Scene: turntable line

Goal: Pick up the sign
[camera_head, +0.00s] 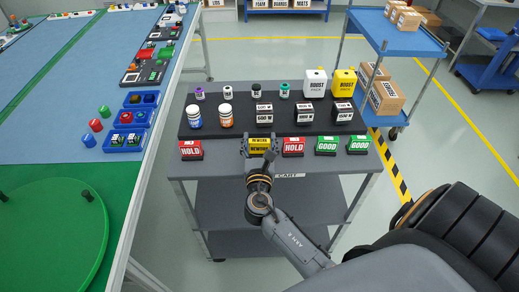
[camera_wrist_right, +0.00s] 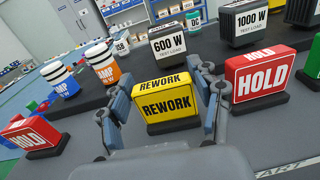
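A yellow REWORK sign (camera_head: 259,141) with a dark base stands upright on the front strip of the grey cart top. In the right wrist view the sign (camera_wrist_right: 166,104) stands between my right gripper's fingers. My right gripper (camera_wrist_right: 163,88) is open, one finger at each side of the sign, with a small gap seen on the left. In the head view my right gripper (camera_head: 260,154) is at the front of the sign and covers its lower part. Red HOLD signs (camera_head: 190,149) (camera_head: 293,147) and green GOOD signs (camera_head: 326,145) (camera_head: 359,144) share the row. My left gripper is not in view.
Behind the row, a dark raised step (camera_head: 245,117) carries bottles, labelled black test loads (camera_head: 264,114) and jugs (camera_head: 315,83). A blue-topped table with a green turntable (camera_head: 50,240) is at left. A blue trolley (camera_head: 400,40) with boxes stands at the back right.

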